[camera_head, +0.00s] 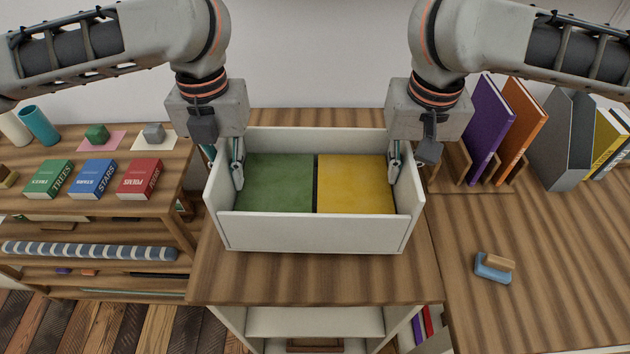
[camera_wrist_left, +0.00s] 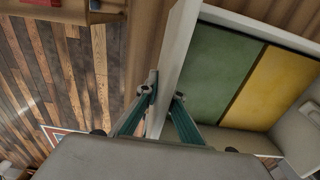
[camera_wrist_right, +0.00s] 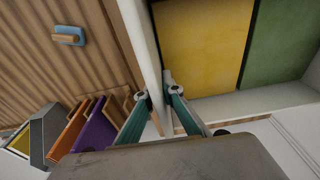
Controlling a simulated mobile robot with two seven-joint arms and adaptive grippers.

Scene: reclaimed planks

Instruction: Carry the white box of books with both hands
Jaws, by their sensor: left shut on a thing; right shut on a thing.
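The white box (camera_head: 320,232) is an open-topped tray with a green book (camera_head: 275,183) and a yellow book (camera_head: 355,185) lying side by side in it. It is over the middle wooden cabinet top; I cannot tell whether it touches it. My left gripper (camera_head: 236,178) is shut on the box's left wall, one finger inside and one outside. The left wrist view shows this wall (camera_wrist_left: 172,75) between the fingers. My right gripper (camera_head: 396,172) is shut on the right wall, which also shows between the fingers in the right wrist view (camera_wrist_right: 143,45).
The cabinet top's front strip (camera_head: 320,280) is bare.

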